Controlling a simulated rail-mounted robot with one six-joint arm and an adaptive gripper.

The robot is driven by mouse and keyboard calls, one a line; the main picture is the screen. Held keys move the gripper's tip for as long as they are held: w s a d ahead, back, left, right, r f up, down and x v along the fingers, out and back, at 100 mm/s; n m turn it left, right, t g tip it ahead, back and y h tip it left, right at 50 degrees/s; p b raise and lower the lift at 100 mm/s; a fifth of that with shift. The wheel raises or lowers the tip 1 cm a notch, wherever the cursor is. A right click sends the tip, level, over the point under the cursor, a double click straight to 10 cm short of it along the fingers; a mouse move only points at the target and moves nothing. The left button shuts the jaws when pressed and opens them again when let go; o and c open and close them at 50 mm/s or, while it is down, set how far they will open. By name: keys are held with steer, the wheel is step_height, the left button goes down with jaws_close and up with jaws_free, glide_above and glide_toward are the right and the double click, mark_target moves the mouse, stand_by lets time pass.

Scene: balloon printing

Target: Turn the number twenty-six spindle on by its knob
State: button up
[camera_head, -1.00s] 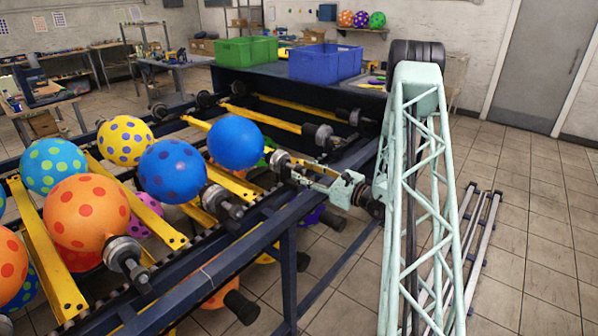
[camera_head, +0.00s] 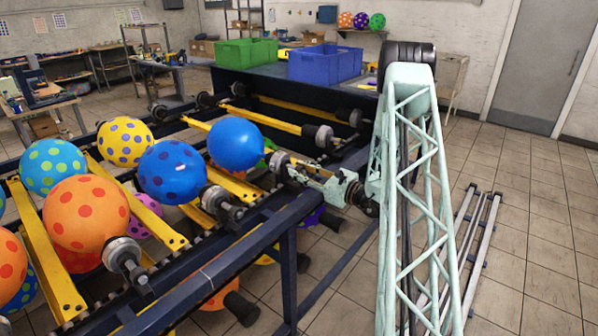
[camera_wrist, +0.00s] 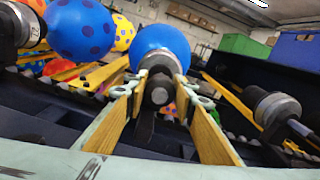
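A plain blue balloon (camera_head: 236,144) sits on a dark spindle whose outer end faces my gripper (camera_head: 290,170); I take this as the task's spindle, but no number is legible. In the wrist view, the spindle's dark round knob (camera_wrist: 160,94) lies between the two yellow-padded fingers of my gripper (camera_wrist: 161,82). The fingers are apart, one on each side of the knob, with their tips close to its grey collar (camera_wrist: 158,63). Whether the pads press on the knob cannot be told. In the head view the fingers partly hide the knob.
Neighbouring spindles (camera_head: 222,205) stand close by, one with a purple-spotted blue balloon (camera_head: 172,171). A bare spindle (camera_wrist: 277,107) is at the right in the wrist view. A dark blue frame rail (camera_head: 215,272) runs below. Green (camera_head: 246,51) and blue (camera_head: 325,64) bins stand behind.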

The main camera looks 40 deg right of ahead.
steer(key=shift+m+p, duration=0.3)
steer(key=shift+m, duration=0.1)
steer(key=m+p, duration=0.2)
steer(key=m, duration=0.2)
steer(key=m+p, duration=0.2)
steer(key=m, duration=0.2)
steer(key=shift+d+p, duration=0.1)
steer(key=shift+p, duration=0.3)
steer(key=m+p, duration=0.2)
steer(key=m, duration=0.2)
steer(key=shift+m+p, duration=0.3)
steer(key=shift+f+m+p, duration=0.15)
steer(key=shift+m+p, duration=0.8)
steer(key=shift+m, duration=1.25)
steer(key=o, duration=0.9)
steer(key=shift+d, duration=0.1)
